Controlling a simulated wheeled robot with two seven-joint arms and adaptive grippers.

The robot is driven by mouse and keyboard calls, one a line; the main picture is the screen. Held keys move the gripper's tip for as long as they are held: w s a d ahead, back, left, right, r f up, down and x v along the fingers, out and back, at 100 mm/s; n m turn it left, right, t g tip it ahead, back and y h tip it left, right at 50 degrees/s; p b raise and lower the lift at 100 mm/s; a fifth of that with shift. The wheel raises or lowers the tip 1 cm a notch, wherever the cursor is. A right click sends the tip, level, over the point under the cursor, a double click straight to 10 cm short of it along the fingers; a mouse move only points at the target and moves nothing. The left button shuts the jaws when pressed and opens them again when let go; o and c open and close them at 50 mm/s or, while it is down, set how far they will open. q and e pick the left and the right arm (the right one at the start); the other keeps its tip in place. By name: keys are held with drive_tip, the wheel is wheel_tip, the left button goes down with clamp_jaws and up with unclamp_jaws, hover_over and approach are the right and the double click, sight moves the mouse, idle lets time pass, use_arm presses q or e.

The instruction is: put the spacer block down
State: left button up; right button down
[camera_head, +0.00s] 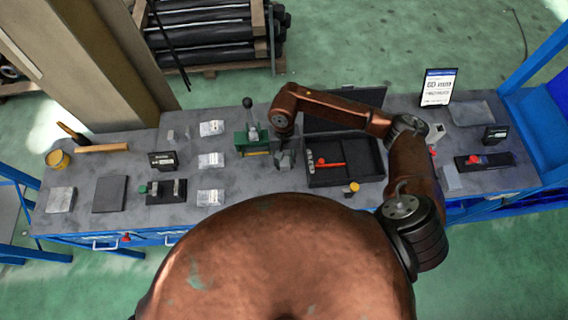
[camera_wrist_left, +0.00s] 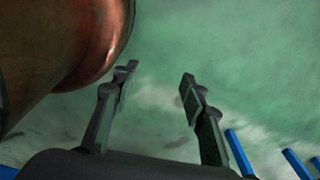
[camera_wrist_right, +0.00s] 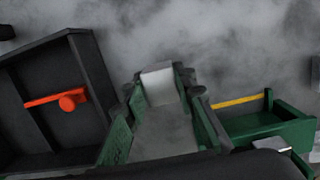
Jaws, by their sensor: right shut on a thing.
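The spacer block (camera_wrist_right: 165,134) is a plain grey block with a paler end face, gripped between the two fingers of my right gripper (camera_wrist_right: 160,88). In the head view my right gripper (camera_head: 284,160) is low over the bench, between the green clamp fixture (camera_head: 241,139) and the black tray (camera_head: 374,158). Whether the block touches the bench top cannot be told. My left gripper (camera_wrist_left: 157,88) is open and empty, above the green floor in the left wrist view. It does not show in the head view.
A red-handled tool (camera_head: 330,164) lies in the tray, whose dark lid stands behind it. Several clear packets (camera_head: 211,160) lie left of the fixture. An upright sign (camera_head: 439,87) stands at right.

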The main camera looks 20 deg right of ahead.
drive_tip(key=shift+a+f, duration=0.1)
drive_tip(key=shift+f, duration=1.1)
drive_tip(key=c, duration=1.6)
unclamp_jaws()
drive_tip(key=shift+r, duration=0.15)
